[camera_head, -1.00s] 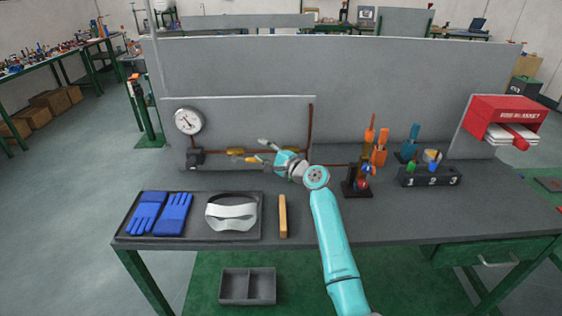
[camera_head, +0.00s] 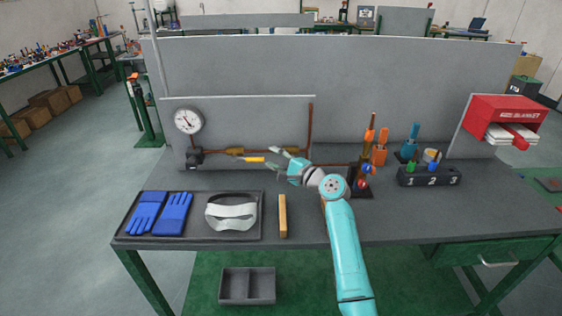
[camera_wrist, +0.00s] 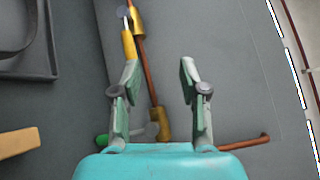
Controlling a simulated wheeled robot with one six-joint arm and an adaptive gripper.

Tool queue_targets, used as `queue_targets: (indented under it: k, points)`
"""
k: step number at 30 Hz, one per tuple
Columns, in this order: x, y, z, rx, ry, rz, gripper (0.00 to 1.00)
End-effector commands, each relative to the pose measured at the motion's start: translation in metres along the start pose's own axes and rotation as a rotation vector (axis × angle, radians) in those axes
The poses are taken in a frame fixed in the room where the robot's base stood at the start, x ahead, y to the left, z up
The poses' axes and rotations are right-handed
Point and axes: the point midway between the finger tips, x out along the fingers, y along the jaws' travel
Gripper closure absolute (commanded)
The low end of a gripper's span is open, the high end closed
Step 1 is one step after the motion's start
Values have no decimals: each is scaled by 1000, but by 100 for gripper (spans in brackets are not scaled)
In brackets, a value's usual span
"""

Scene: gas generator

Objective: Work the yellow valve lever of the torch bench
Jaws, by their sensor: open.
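The yellow valve lever (camera_head: 252,159) sticks out to the right from the pipework low on the bench's back panel. In the wrist view the yellow lever (camera_wrist: 128,44) lies by a brass valve body (camera_wrist: 138,22), just beyond my left fingertip. My gripper (camera_head: 272,160) is open and empty, just to the right of the lever's free end. In the wrist view my gripper (camera_wrist: 159,68) has its fingers spread, with the copper pipe showing between them. I cannot tell whether the left fingertip touches the lever.
A pressure gauge (camera_head: 188,121) hangs on the panel at left. A torch stand (camera_head: 357,187) is close to my arm's right. A tray (camera_head: 251,234) with blue gloves and a white visor, and a wooden bar (camera_head: 282,216), lie in front. A numbered holder (camera_head: 446,178) stands farther right.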

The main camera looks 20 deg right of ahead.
Motion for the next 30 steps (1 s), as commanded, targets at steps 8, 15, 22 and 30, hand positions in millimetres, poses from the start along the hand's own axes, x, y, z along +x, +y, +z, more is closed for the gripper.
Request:
queue_targets:
  k: [8, 15, 22, 30]
  points:
    - [-17, -2, 0, 0, 1, 0, 57]
    - [-25, -3, 1, 1, 1, 1, 57]
    - [-25, -3, 1, 0, 1, 1, 57]
    - [-25, -3, 1, 0, 1, 1, 57]
